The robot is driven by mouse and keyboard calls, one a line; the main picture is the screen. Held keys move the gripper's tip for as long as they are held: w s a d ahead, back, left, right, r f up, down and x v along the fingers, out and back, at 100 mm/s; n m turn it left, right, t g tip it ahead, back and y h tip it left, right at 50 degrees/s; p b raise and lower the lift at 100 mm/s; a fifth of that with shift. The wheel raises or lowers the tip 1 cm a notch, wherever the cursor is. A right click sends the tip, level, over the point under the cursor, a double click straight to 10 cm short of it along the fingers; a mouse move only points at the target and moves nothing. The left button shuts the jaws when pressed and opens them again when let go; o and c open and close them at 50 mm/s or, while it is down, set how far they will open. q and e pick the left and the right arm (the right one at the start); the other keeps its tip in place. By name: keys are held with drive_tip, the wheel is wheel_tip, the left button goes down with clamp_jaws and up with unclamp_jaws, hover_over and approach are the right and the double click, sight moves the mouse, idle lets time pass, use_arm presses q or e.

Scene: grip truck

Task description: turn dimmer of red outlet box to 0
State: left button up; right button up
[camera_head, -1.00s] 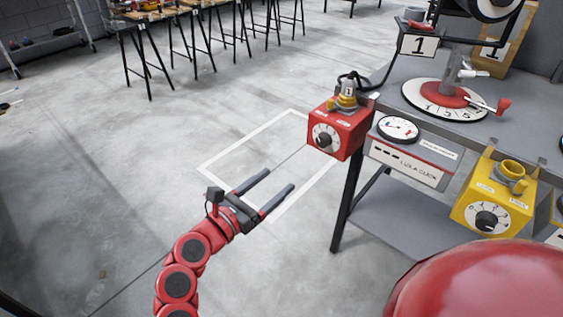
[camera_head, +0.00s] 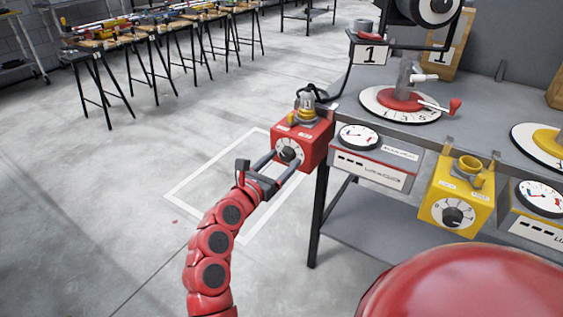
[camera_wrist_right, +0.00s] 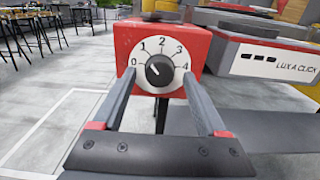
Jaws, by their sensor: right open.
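The red outlet box (camera_head: 314,146) hangs at the left end of the grey workbench. Its front has a white dial with a black dimmer knob (camera_head: 288,153). In the right wrist view the knob (camera_wrist_right: 159,70) sits in the middle of a scale marked 0 to 4, with 0 at the left. A pale mark on the knob is toward the upper left; its exact reading is unclear. My right gripper (camera_head: 282,162) is open in front of the box. In the wrist view its fingers (camera_wrist_right: 158,82) straddle the dial, one on each side, with the knob between them. My left gripper is not seen.
A red-trimmed meter box (camera_head: 372,168) is close to the right of the red box, then a yellow outlet box (camera_head: 460,200) on the workbench edge (camera_head: 425,128). A plug with a cable (camera_head: 307,103) sits on top of the red box.

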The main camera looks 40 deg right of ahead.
drive_tip(key=shift+d, duration=0.15)
drive_tip(key=shift+c, duration=0.2)
clamp_jaws()
drive_tip(key=n+p, duration=0.1)
drive_tip(key=n, duration=0.1)
drive_tip(key=n+p, duration=0.1)
drive_tip(key=p, duration=0.1)
drive_tip(key=shift+r+n, duration=0.2)
drive_tip(key=shift+n, duration=0.2)
drive_tip(key=shift+f+n+p, duration=0.1)
drive_tip(key=shift+n+p, duration=1.6)
drive_tip(key=shift+n, duration=0.4)
